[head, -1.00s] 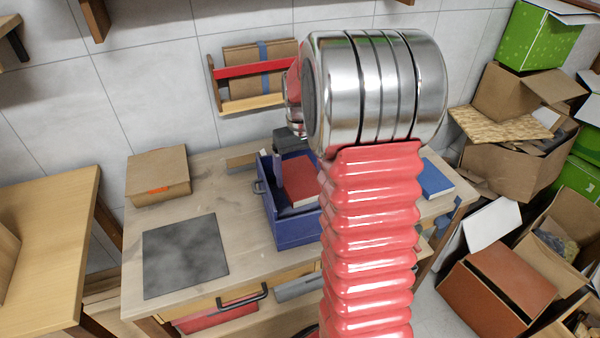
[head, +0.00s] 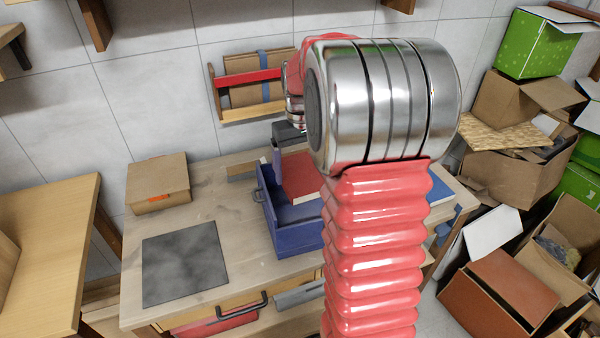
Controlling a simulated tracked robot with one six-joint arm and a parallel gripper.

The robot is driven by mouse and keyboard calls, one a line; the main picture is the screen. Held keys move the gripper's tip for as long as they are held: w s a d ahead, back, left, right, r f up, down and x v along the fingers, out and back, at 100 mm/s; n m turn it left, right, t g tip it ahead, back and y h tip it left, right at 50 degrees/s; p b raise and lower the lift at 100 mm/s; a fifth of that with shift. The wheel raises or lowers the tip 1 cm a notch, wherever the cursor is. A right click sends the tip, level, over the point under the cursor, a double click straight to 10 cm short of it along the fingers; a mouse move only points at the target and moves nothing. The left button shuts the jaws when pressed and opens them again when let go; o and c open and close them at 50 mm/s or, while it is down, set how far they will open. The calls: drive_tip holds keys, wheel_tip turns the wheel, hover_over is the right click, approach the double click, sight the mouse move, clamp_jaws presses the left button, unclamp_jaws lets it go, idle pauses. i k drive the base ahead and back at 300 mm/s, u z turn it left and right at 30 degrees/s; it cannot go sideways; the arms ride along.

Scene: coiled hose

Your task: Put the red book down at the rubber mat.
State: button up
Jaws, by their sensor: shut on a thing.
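The red book (head: 301,176) stands partly inside the blue open box (head: 292,240) on the workbench, its upper part above the rim. My gripper (head: 279,158) is shut on the book near its upper left edge. One dark finger shows; the other is hidden behind my arm or the book. The right part of the book is hidden by my red arm. The rubber mat (head: 185,263), a dark grey square, lies flat and bare on the left of the bench, to the left of the box.
A cardboard box (head: 158,184) sits at the back left of the workbench (head: 220,215). A blue book (head: 439,190) lies at the right end. A wall rack (head: 253,112) hangs behind. Bench surface between mat and box is clear.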

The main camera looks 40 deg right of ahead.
sight(182, 260)
drive_tip(key=k, duration=0.95)
